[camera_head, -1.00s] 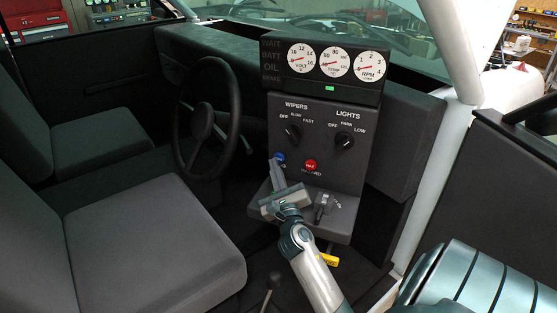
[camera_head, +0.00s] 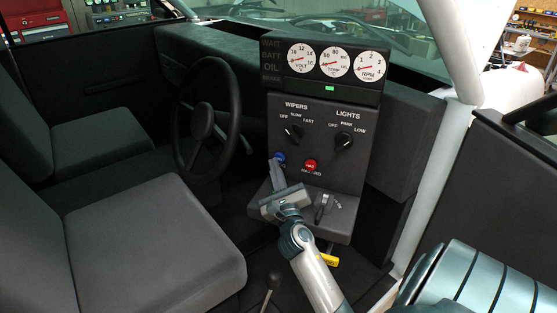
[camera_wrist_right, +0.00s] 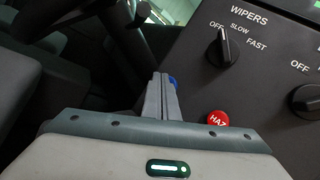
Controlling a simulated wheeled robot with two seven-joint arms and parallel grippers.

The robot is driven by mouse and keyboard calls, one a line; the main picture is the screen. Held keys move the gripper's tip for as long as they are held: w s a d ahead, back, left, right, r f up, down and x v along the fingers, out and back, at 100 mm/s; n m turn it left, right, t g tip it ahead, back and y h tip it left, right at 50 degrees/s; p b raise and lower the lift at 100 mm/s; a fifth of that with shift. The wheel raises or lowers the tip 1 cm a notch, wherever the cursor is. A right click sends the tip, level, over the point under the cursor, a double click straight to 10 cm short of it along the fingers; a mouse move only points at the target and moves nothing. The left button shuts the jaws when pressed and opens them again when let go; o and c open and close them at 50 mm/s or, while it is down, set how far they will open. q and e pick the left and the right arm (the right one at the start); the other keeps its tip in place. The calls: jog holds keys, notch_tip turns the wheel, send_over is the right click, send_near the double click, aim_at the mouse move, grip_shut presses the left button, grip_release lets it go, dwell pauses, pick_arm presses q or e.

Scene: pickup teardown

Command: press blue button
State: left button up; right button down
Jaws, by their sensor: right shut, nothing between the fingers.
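The blue button (camera_head: 279,157) is on the dark dash panel below the wipers knob, left of the red hazard button (camera_head: 311,164). My right gripper (camera_head: 275,163) is shut and empty, its fingertips at the blue button and covering its lower part. In the right wrist view the closed fingers (camera_wrist_right: 162,78) point at the panel, and only a sliver of the blue button (camera_wrist_right: 173,82) shows beside the tips. I cannot tell whether the tips touch it or whether it is pushed in. My left gripper is not in view.
The wipers knob (camera_head: 294,132) and lights knob (camera_head: 344,140) sit above, under the gauge cluster (camera_head: 335,61). A key switch (camera_head: 323,207) is on the lower ledge. The steering wheel (camera_head: 233,117) stands close on the left, and the seat (camera_head: 150,245) fills the lower left.

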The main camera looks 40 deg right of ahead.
jog(key=shift+w+d, duration=0.1)
jog(key=shift+d, duration=0.05)
jog(key=shift+w+d, duration=0.1)
jog(key=shift+d, duration=0.15)
dwell(0.8)
jog(key=shift+a, duration=0.1)
jog(key=shift+s+a, duration=0.2)
jog(key=shift+a, duration=0.1)
dwell(0.4)
jog(key=shift+s+a+p, duration=0.3)
jog(key=shift+a+p, duration=0.05)
jog(key=shift+a, duration=0.35)
jog(key=shift+s+a, duration=0.3)
jog(key=shift+a, duration=0.4)
jog(key=shift+s+a, duration=0.3)
jog(key=shift+a, duration=0.4)
jog(key=shift+s+a, duration=0.3)
jog(key=shift+a, duration=0.4)
